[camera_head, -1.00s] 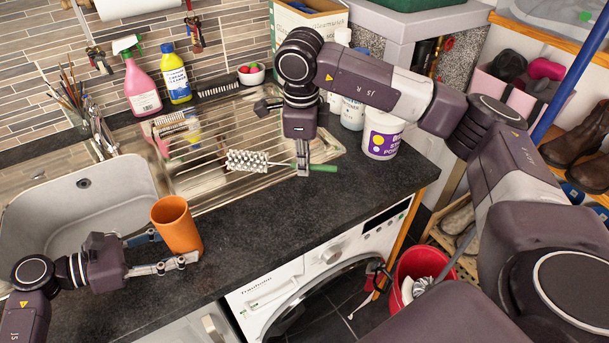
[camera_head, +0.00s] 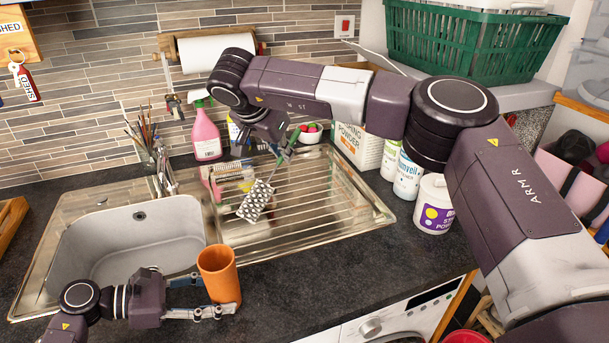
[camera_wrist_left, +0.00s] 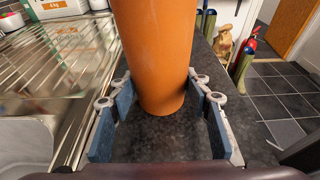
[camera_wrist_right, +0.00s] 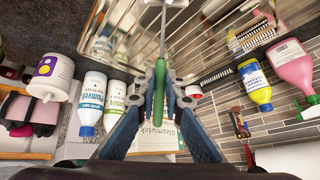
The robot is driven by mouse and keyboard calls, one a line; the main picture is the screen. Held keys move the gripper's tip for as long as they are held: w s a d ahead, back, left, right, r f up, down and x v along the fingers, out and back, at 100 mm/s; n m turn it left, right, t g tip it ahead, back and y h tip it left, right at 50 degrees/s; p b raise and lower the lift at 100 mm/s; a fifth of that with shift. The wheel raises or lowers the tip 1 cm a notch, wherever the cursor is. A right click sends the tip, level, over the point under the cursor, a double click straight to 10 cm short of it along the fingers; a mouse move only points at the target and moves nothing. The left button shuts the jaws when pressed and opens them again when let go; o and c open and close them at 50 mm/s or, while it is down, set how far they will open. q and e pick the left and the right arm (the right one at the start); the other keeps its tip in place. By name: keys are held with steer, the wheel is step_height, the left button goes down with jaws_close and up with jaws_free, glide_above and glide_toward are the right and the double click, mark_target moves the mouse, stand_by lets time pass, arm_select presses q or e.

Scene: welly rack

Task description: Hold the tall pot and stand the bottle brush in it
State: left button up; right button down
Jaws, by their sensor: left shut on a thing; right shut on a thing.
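The tall pot (camera_head: 219,275) is an orange, open-topped cylinder standing upright on the dark worktop in front of the sink. My left gripper (camera_head: 218,296) is shut on its lower part; the left wrist view shows the pot (camera_wrist_left: 158,55) between the two fingers (camera_wrist_left: 160,105). My right gripper (camera_head: 285,148) is shut on the handle, which shows between the fingers in the right wrist view (camera_wrist_right: 158,92). The brush hangs tilted, bristles down, over the draining board, behind and right of the pot.
The steel draining board (camera_head: 330,215) and grey sink basin (camera_head: 110,240) lie behind the pot. Worktop right of the pot is clear.

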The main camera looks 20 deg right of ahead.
steer(key=s+a+r+n+t+y, duration=0.2)
steer(key=a+r+n+t+y, duration=0.5)
steer(key=a+r+n+y, duration=0.7)
steer(key=s+a+n+g+y, duration=0.3)
steer(key=s+n+g+y, duration=0.55)
steer(key=s+n, duration=0.45)
step_height(320, 180, down, 15)
steer(key=s, duration=0.1)
steer(key=shift+s+a+m, duration=0.25)
steer(key=shift+s+m, duration=0.05)
steer(key=shift+s, duration=0.1)
steer(key=shift+f, duration=0.1)
stand_by(0.4)
steer(key=c, duration=2)
jaws_free()
steer(key=shift+o, duration=0.2)
